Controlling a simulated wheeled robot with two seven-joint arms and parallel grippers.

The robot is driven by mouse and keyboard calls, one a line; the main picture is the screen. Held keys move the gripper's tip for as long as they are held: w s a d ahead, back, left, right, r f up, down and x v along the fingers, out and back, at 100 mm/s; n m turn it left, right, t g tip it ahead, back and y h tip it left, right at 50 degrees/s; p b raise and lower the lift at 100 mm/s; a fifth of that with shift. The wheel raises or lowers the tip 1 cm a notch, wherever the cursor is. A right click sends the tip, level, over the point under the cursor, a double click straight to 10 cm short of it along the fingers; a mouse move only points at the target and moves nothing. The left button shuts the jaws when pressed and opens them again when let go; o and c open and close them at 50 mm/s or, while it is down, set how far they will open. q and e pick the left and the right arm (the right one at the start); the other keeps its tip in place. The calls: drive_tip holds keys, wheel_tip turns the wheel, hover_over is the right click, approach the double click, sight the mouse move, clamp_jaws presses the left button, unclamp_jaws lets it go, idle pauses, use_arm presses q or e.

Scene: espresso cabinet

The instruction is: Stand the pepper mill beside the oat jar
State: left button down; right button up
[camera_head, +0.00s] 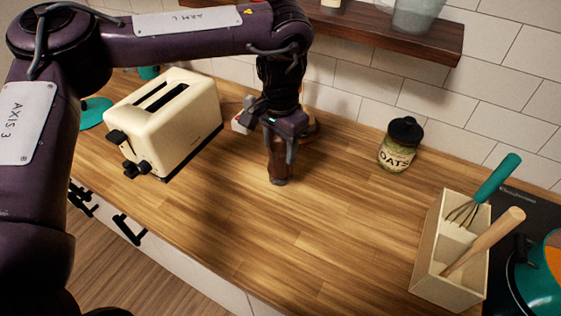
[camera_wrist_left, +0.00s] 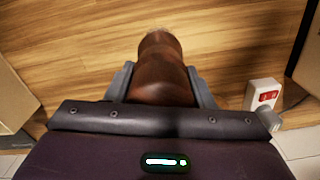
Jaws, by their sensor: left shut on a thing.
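The pepper mill (camera_head: 278,168) is a dark brown wooden piece, upright or nearly so, near the middle of the counter in the head view. My left gripper (camera_head: 279,140) is shut on it from above. In the left wrist view the mill (camera_wrist_left: 162,68) sits between the two grey fingers of my left gripper (camera_wrist_left: 163,82). I cannot tell whether its base touches the counter. The oat jar (camera_head: 397,147), glass with a black lid and an OATS label, stands to the right near the tiled wall. My right gripper is not in view.
A cream toaster (camera_head: 170,120) stands left of the mill. A wooden utensil box (camera_head: 447,245) with a whisk and a wooden-handled tool is at the right, beside a teal pot (camera_head: 540,285). A dark shelf (camera_head: 385,28) hangs above. The counter (camera_head: 335,190) between mill and jar is clear.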

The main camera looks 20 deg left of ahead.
sight(280, 163)
use_arm(q)
drive_tip(key=shift+f, duration=2.6)
drive_tip(key=c, duration=0.7)
unclamp_jaws()
drive_tip(key=shift+f, duration=0.15)
drive_tip(key=shift+o, duration=0.2)
